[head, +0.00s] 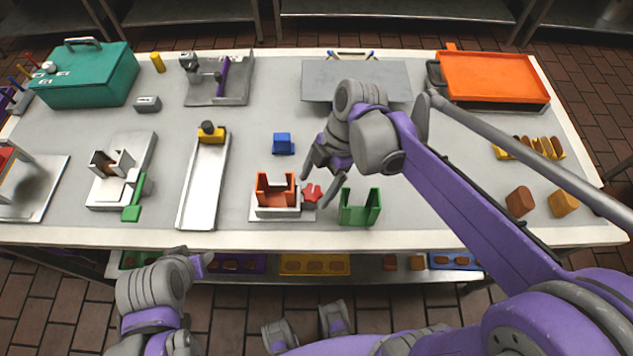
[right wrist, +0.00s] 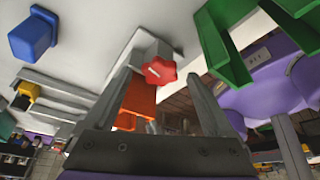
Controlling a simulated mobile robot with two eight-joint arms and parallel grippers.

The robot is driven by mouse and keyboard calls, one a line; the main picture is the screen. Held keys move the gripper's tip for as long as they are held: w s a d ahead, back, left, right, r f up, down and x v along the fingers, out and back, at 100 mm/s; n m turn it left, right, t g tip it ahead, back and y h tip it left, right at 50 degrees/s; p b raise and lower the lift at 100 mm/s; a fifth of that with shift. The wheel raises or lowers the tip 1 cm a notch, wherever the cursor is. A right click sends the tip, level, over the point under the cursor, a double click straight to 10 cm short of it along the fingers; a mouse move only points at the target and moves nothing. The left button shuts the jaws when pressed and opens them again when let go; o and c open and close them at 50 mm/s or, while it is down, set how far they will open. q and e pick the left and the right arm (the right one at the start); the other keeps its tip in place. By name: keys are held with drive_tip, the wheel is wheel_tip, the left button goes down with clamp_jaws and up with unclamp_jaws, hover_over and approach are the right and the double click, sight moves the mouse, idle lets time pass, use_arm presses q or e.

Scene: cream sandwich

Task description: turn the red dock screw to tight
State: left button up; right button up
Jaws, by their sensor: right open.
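The red dock screw (head: 312,193) is a star-shaped knob on the right side of the orange dock (head: 262,190), which sits on a pale base. In the right wrist view the screw (right wrist: 159,71) shows a pale line on its face, and the orange dock (right wrist: 138,100) is behind it. My right gripper (head: 326,188) is open at the screw. Its two fingers are on either side of the knob in the right wrist view, with gaps visible; I cannot tell the depth left. My left arm's end (head: 190,265) is at the lower left, its fingers unclear.
A green U-shaped holder (head: 360,212) stands close right of the screw. A blue block (head: 283,143) is behind the dock. A white ramp (head: 203,190) with a yellow piece lies left. An orange tray (head: 492,76) is at the back right. The table's front edge is near.

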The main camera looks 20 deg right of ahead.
drive_tip(key=shift+c, duration=0.3)
drive_tip(key=c, duration=1.3)
